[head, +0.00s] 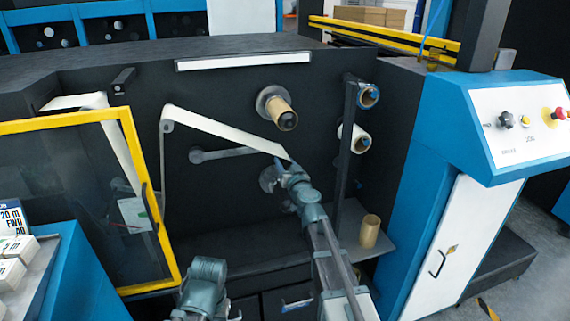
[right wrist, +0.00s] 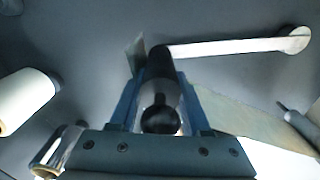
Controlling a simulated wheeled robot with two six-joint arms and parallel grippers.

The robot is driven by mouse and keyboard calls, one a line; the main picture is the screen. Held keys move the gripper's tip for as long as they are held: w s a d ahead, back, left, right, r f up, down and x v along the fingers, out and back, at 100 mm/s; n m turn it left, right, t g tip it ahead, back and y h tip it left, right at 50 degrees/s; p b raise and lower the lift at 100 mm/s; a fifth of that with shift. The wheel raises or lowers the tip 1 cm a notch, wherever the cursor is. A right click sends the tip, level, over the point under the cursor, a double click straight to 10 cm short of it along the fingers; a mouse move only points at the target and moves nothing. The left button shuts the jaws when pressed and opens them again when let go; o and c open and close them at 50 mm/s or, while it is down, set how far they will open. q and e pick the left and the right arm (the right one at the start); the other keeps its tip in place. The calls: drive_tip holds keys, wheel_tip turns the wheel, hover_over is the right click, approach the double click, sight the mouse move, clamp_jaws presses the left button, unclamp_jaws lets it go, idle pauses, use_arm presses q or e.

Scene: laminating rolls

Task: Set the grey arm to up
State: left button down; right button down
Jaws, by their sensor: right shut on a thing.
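The grey arm (head: 222,153) lies nearly level on the dark machine face, its round pivot at the left and its other end passing behind the pale web strip (head: 215,127). In the right wrist view the grey arm (right wrist: 235,46) runs from its pivot at upper right to a dark knob end (right wrist: 160,68). My right gripper (head: 284,172) is at that end, its two blue fingers shut on the knob in the right wrist view (right wrist: 161,92). A teal-grey part of my left arm shows at the bottom; its gripper is not visible.
A brown core (head: 280,112) on a spindle is above my right gripper. More rolls (head: 360,139) sit to the right beside a dark upright post (head: 347,150). A loose tan core (head: 370,231) stands on the shelf. A yellow-framed door (head: 150,210) is at left.

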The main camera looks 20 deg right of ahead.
idle(0.8)
drive_tip(key=r+n+p, duration=0.1)
drive_tip(key=r+p, duration=0.2)
drive_tip(key=a+r+n+p, duration=0.1)
drive_tip(key=r+p, duration=0.2)
drive_tip(key=r+n+p, duration=0.1)
drive_tip(key=r+p, duration=0.2)
drive_tip(key=shift+a+r+n+p, duration=0.55)
drive_tip(key=shift+r+n+p, duration=0.15)
drive_tip(key=shift+r+p, duration=0.05)
drive_tip(key=c, duration=0.6)
unclamp_jaws()
drive_tip(key=shift+s, duration=0.2)
